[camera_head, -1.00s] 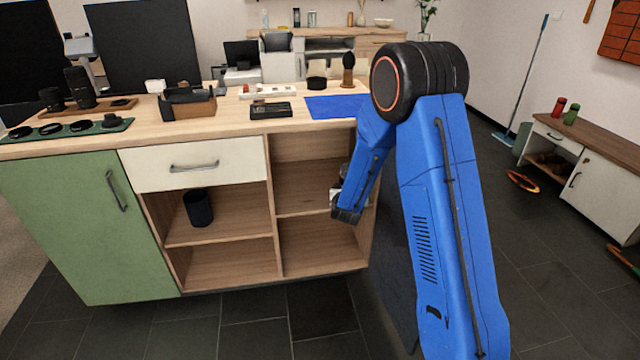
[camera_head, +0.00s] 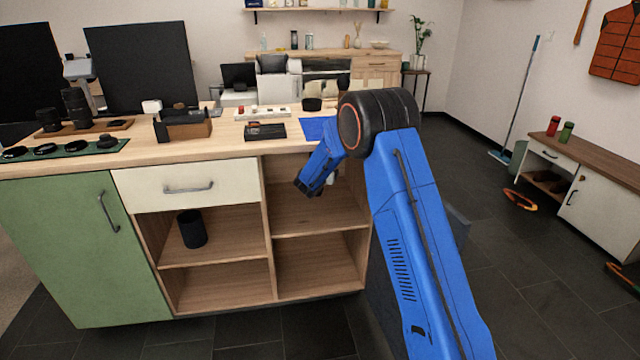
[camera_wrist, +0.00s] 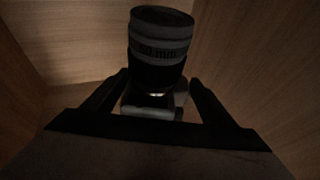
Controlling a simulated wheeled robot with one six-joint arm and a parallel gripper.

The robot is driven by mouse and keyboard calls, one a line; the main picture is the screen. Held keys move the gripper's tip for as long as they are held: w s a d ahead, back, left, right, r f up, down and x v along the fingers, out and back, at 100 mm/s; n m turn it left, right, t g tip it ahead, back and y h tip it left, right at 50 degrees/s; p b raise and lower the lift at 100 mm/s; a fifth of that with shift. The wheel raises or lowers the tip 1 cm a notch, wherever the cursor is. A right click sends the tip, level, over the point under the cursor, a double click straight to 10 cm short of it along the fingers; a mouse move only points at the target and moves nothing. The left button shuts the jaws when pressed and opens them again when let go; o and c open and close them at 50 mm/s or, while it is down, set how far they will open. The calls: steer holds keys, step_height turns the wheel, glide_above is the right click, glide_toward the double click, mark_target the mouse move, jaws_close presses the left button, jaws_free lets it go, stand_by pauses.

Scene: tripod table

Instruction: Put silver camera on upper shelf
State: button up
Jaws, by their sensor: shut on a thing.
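The silver camera (camera_wrist: 150,108) is between the fingers of my gripper (camera_wrist: 157,100) in the wrist view. Its dark lens, marked "50 mm" (camera_wrist: 160,50), points up in that picture. In the head view my arm's blue wrist hides most of the gripper and camera; only a small pale patch shows behind it. They are at the upper right compartment of the cabinet, above its shelf board (camera_head: 300,222). Wooden walls surround the camera in the wrist view. I cannot tell whether the camera touches the shelf.
A lower compartment (camera_head: 315,268) below is empty. A black cylinder (camera_head: 192,229) stands in the left upper compartment. The white drawer (camera_head: 188,187) is closed. The tabletop above carries a blue mat (camera_head: 316,127), a black box (camera_head: 265,131) and lenses on a green mat (camera_head: 60,151).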

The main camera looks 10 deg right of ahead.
mark_target(318, 195)
steer(key=shift+f, duration=3.85)
steer(key=shift+f, duration=0.6)
steer(key=o, duration=1.8)
steer(key=shift+f, duration=0.1)
steer(key=shift+r, duration=0.55)
steer(key=v, duration=1.2)
steer(key=shift+r, duration=0.1)
